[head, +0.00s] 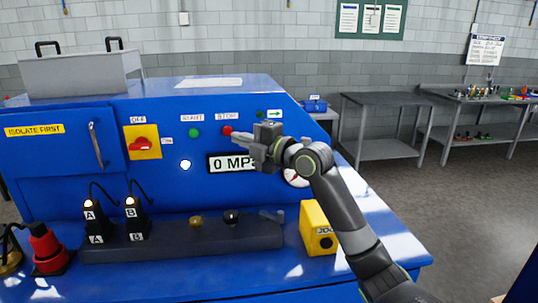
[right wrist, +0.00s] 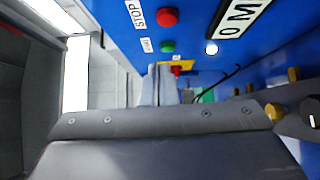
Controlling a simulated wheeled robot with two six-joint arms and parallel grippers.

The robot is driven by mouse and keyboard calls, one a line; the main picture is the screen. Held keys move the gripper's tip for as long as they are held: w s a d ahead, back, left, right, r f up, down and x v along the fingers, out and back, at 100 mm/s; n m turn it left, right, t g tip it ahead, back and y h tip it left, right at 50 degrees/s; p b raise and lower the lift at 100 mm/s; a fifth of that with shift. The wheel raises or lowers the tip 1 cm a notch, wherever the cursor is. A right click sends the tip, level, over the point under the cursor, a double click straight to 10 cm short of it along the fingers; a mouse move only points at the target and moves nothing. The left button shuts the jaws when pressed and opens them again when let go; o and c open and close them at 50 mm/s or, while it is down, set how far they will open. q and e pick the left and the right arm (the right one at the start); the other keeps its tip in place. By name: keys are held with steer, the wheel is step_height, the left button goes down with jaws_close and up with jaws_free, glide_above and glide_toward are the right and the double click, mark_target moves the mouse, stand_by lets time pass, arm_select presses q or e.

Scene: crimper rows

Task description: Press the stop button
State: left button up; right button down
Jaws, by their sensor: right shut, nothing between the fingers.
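The red stop button (head: 227,130) sits under a STOP label on the blue machine's sloped panel. It also shows in the right wrist view (right wrist: 167,17), near the top. The green start button (head: 194,132) is to its left. My right gripper (head: 236,137) is shut and empty, its fingertips close to the stop button at its lower right in the head view. In the right wrist view its fingers (right wrist: 157,85) appear apart from the red button; I cannot tell the exact gap. My left gripper is not in view.
A display (head: 230,163) reading 0 MP is partly hidden by my right gripper. A red rotary switch (head: 143,144) on a yellow plate is at left. A yellow box (head: 318,229) stands on the blue deck. Lit plugs A (head: 94,220) and B (head: 137,220) are front left.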

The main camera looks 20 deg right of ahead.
arm_select(q)
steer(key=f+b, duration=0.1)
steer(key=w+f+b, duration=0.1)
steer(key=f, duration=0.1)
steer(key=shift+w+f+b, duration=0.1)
steer(key=shift+b, duration=0.3)
arm_select(e)
steer(key=f+v, duration=0.1)
steer(key=v, duration=0.6)
steer(key=shift+w+d, duration=0.3)
steer(key=shift+d, duration=0.1)
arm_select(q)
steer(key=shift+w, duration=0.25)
